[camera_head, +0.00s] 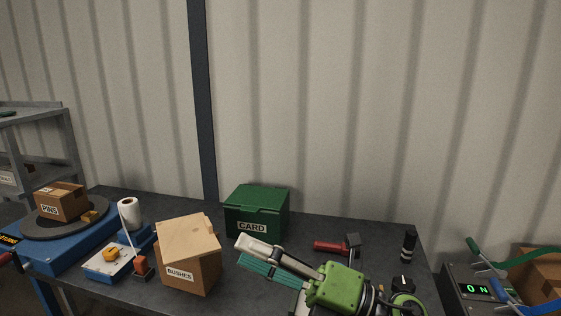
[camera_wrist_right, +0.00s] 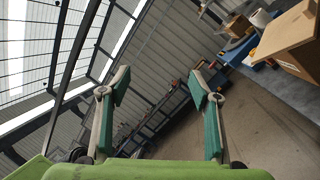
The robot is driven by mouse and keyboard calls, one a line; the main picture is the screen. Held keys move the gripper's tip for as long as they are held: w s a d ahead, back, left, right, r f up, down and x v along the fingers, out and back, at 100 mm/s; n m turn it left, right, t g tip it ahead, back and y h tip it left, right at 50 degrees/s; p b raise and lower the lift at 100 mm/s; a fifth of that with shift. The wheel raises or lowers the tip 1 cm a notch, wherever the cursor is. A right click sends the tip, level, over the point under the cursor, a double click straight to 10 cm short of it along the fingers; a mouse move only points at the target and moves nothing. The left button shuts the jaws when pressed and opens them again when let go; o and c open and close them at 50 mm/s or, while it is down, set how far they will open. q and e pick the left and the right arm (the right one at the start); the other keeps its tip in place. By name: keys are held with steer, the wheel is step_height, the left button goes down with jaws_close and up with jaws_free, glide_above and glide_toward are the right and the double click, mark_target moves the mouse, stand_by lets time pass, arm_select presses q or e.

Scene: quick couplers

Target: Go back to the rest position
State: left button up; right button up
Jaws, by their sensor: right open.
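My right gripper (camera_head: 256,256) is in the head view at the bottom centre, over the dark table, pointing left toward the BUSHES box. In the right wrist view my right gripper (camera_wrist_right: 160,90) is open, with its two fingers wide apart and nothing between them. The BUSHES box (camera_head: 190,270) is cardboard with a tan board on top and stands just left of the fingers. It also shows at the upper right of the right wrist view (camera_wrist_right: 287,38). My left gripper is in neither view.
A green CARD bin (camera_head: 257,212) stands behind the right gripper. A red-handled hammer (camera_head: 335,247) and a black cylinder (camera_head: 409,246) are at the right. A PINS box (camera_head: 60,202) sits on a turntable (camera_head: 38,228) at the left, near a white roll (camera_head: 130,213).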

steer(key=w+d+f+m+t+h, duration=0.35)
steer(key=d+m+t+h, duration=0.3)
steer(key=m, duration=0.45)
steer(key=w+d+f+m+t+h, duration=0.2)
steer(key=w+d+m+t+h, duration=0.35)
steer(key=m, duration=0.55)
steer(key=s+d+f+m+g+h, duration=0.25)
steer(key=d+f+m+h, duration=0.2)
steer(key=f, duration=0.35)
steer(key=s+d+f+m+g+h, duration=0.1)
steer(key=s+d+f+m+h, duration=0.2)
steer(key=d+f+m, duration=0.4)
steer(key=s+d+f+m+g, duration=0.15)
steer(key=s+f+g, duration=0.35)
steer(key=s+f, duration=0.6)
steer(key=s+f+m+g, duration=0.2)
steer(key=s+f+g, duration=0.5)
steer(key=s, duration=0.7)
step_height(320, 180, down, 28)
steer(key=s, duration=0.3)
steer(key=s+d+f+g, duration=0.1)
steer(key=s+d+f, duration=0.2)
steer(key=s+f, duration=1.2)
steer(key=shift+s+f+n+g+h, duration=0.3)
steer(key=shift+s+f+g+h, duration=0.05)
steer(key=shift+s, duration=0.6)
